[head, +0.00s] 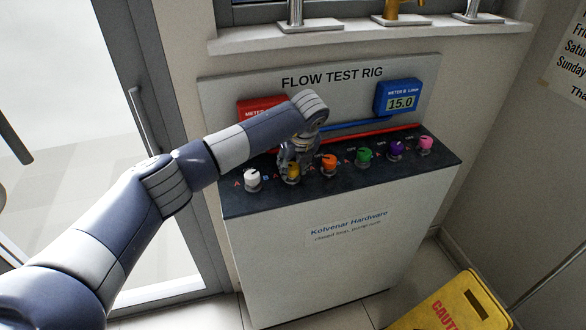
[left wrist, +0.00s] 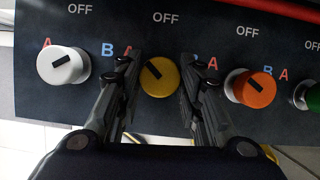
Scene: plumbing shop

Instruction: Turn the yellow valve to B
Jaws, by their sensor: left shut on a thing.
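The yellow valve (head: 293,176) is a round knob on the dark top of the flow test rig, second from the left. In the left wrist view the yellow knob (left wrist: 160,80) sits between my fingers, its black mark slanting to the upper left, between OFF and the red A. Its blue B (left wrist: 197,49) is partly hidden by my right-hand finger. My left gripper (head: 294,157) reaches down over the knob and is shut on it; its fingers also show in the left wrist view (left wrist: 160,95). My right gripper is out of view.
A white knob (head: 252,180) stands close on the left and an orange knob (head: 329,163) close on the right; green, purple and pink knobs follow. Blue Meter B (head: 398,97) reads 15.0. Red Meter A (head: 253,108) is partly hidden by my arm. A yellow caution sign (head: 455,305) stands at the lower right.

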